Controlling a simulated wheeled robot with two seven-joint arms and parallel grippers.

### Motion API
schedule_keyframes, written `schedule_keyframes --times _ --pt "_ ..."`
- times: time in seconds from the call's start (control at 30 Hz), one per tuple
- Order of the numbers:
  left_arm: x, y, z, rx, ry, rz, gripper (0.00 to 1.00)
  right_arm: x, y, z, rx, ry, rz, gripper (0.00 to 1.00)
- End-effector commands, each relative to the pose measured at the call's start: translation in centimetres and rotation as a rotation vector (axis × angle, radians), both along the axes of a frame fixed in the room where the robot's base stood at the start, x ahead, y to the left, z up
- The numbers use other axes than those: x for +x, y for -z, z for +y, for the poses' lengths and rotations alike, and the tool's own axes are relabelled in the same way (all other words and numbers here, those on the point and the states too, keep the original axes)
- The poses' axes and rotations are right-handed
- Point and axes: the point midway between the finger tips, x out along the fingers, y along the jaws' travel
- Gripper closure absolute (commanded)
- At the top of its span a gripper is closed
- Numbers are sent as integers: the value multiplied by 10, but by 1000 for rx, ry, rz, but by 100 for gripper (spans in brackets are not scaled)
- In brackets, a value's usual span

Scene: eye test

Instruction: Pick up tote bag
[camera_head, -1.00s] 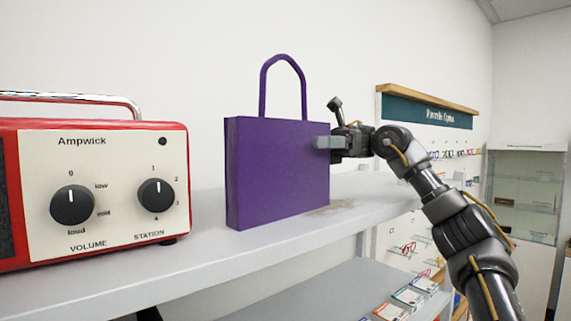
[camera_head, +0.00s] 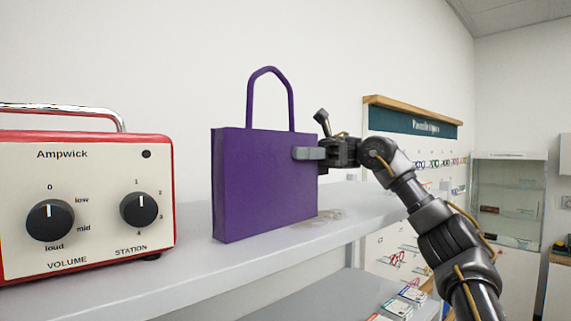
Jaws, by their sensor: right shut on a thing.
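A purple tote bag (camera_head: 262,185) with one tall looped handle stands upright at the middle of the view, on or just over a light grey shelf (camera_head: 180,270). I cannot tell whether its base touches the shelf. My right gripper (camera_head: 308,153) reaches in from the right and is shut on the bag's upper right edge. One finger lies across the front face; the other finger is hidden behind the bag. My left gripper does not show.
A red and cream radio (camera_head: 95,205) stands on the shelf to the left of the bag. A lower shelf (camera_head: 315,300) holds small boxes. A display board (camera_head: 412,122) and a glass cabinet (camera_head: 507,195) stand behind at the right.

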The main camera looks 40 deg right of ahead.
Motion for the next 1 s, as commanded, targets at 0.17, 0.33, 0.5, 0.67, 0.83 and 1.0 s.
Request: schedule_keyframes --times 0.17,0.33,0.5,0.67,0.83,1.0 --pt "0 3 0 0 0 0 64 0 -13 0 1 0 -4 83" --pt "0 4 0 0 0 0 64 -1 -44 1 1 1 -8 83" --pt "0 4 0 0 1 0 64 -1 -76 1 0 2 -6 83" --pt "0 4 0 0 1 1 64 0 -94 0 1 1 -3 83" --pt "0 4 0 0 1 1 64 0 -99 0 0 0 -1 83" --pt "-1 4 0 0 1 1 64 0 -99 0 0 0 -1 83"
